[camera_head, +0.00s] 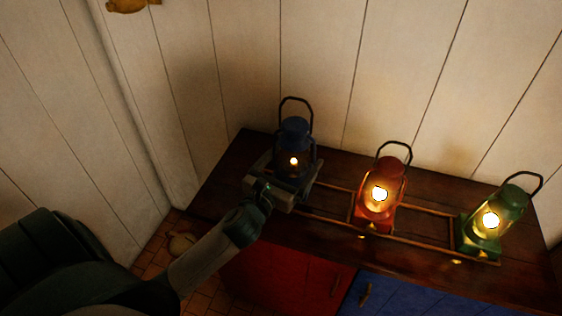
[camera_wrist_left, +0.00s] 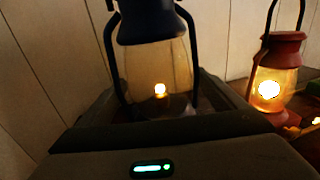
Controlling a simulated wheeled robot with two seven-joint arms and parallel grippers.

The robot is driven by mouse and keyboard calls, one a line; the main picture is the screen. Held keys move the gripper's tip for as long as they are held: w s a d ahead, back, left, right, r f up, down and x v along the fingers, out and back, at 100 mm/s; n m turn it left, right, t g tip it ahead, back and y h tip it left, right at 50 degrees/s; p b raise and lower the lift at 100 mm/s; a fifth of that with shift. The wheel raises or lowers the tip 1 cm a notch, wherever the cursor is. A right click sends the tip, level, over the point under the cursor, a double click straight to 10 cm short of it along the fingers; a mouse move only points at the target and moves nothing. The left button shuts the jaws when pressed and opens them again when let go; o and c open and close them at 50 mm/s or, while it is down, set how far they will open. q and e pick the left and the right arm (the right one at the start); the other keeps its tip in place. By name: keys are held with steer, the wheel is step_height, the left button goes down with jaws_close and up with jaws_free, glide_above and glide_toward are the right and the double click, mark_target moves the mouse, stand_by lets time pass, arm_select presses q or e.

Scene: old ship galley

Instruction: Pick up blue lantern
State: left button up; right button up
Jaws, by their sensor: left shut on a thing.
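The blue lantern (camera_head: 295,134) stands upright at the left of the dark wooden counter, with a small flame glowing inside. My left gripper (camera_head: 289,176) reaches in from the front left and is shut on the blue lantern, with a finger on either side of its lower part. The wrist view shows the blue lantern (camera_wrist_left: 150,55) close up between the fingers. Its base is hidden behind my gripper, so I cannot tell whether it touches the counter. My right gripper is not in view.
A red lantern (camera_head: 386,180) stands in the middle of the counter (camera_head: 320,235), and a green lantern (camera_head: 487,228) at its right. Thin raised rails frame the lantern places. A plank wall (camera_head: 400,60) rises close behind. Red (camera_head: 283,278) and blue (camera_head: 400,299) cupboard fronts lie below.

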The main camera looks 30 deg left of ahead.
mark_target(312, 157)
arm_select(q)
steer(key=d+r, duration=0.2)
steer(key=d, duration=0.1)
steer(key=d+r, duration=0.1)
steer(key=d, duration=0.1)
steer(key=shift+s+r, duration=0.2)
steer(key=shift+s, duration=0.15)
stand_by(1.0)
steer(key=s+d+b, duration=0.1)
steer(key=s+d, duration=0.3)
steer(key=s, duration=0.8)
steer(key=shift+s+d+f+h, duration=0.15)
steer(key=shift+d+f+h, duration=0.1)
steer(key=shift+d+h, duration=0.05)
steer(key=shift+a, duration=0.1)
